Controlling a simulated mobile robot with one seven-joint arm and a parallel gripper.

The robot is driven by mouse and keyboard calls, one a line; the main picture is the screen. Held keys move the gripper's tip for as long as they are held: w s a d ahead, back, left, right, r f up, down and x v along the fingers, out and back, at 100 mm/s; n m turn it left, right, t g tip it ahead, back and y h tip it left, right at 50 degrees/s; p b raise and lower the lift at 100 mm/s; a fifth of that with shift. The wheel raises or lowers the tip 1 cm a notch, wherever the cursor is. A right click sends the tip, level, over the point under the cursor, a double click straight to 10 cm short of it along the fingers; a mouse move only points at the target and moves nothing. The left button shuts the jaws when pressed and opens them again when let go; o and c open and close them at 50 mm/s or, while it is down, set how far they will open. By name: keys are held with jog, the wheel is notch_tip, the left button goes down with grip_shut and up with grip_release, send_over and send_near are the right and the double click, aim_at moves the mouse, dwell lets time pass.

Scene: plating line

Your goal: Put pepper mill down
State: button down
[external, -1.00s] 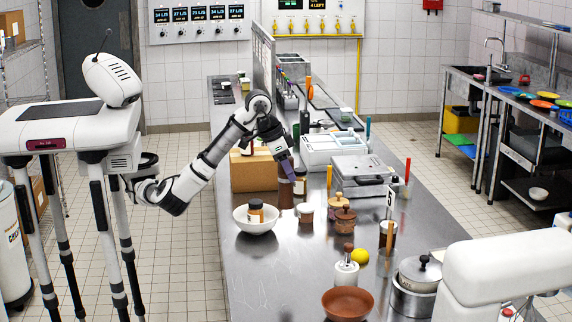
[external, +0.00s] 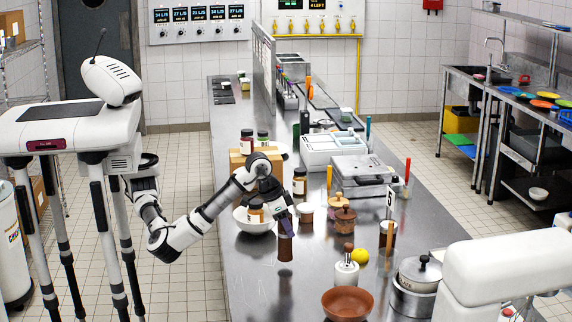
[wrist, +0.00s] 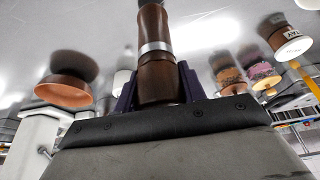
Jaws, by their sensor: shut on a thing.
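The pepper mill (external: 285,248) is dark brown wood with a silver band, which shows in the wrist view (wrist: 155,47). My gripper (external: 284,215) is shut on the pepper mill, with a purple finger on each side of it in the wrist view (wrist: 157,88). The mill is upright over the bare steel counter (external: 255,285), in front of the white bowl. I cannot tell whether its base touches the counter.
Behind the gripper stand a white bowl (external: 241,222) with a jar (external: 256,211) and a cardboard box (external: 240,160). To the right are wooden-lidded pots (external: 345,220), a lemon (external: 359,255), a white dispenser (external: 346,272) and a terracotta bowl (external: 347,303). The counter's front left is clear.

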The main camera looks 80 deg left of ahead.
jog(key=shift+f, duration=1.2)
jog(key=shift+f, duration=0.15)
jog(key=c, duration=0.8)
grip_release()
jog(key=shift+c, duration=0.2)
jog(key=v, duration=1.2)
jog(key=shift+b, duration=0.3)
